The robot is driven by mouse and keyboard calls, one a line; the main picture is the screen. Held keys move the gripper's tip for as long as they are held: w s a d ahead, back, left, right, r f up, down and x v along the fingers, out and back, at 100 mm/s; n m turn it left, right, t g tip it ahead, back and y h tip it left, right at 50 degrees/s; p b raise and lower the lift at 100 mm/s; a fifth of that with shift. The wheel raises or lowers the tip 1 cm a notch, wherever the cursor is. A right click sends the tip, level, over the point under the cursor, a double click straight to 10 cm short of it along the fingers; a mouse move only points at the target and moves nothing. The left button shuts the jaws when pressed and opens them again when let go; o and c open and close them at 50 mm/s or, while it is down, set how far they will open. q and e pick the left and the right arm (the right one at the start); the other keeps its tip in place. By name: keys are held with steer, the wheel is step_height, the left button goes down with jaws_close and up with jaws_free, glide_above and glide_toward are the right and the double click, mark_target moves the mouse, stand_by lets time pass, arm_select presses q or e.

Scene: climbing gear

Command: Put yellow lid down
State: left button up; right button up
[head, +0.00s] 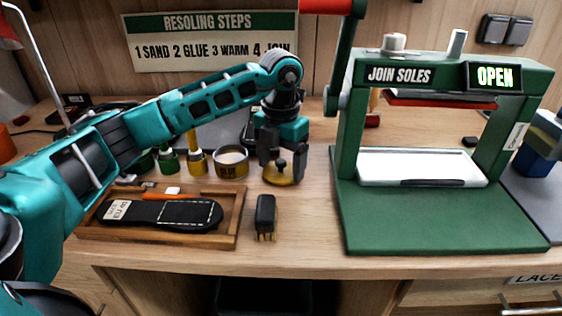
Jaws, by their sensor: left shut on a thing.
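The yellow lid (281,178) is a brassy disc with a small dark knob, just right of the open glue pot (231,163). My left gripper (283,163) points down over the lid, shut on its knob. The lid is level and at or very close to the tabletop; I cannot tell whether it touches. The pot is uncovered and shows pale glue inside. My right gripper is not in view.
A wooden tray (232,229) with a black sole (160,213) lies at front left. A green press (440,221) fills the right. Small green and yellow jars stand left of the pot.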

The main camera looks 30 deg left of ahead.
mark_target(281, 161)
arm_select(q)
steer(key=shift+f, duration=0.1)
steer(key=o, duration=0.9)
step_height(281, 161, up, 12)
steer(key=shift+r+p, duration=0.15)
steer(key=shift+p, duration=0.65)
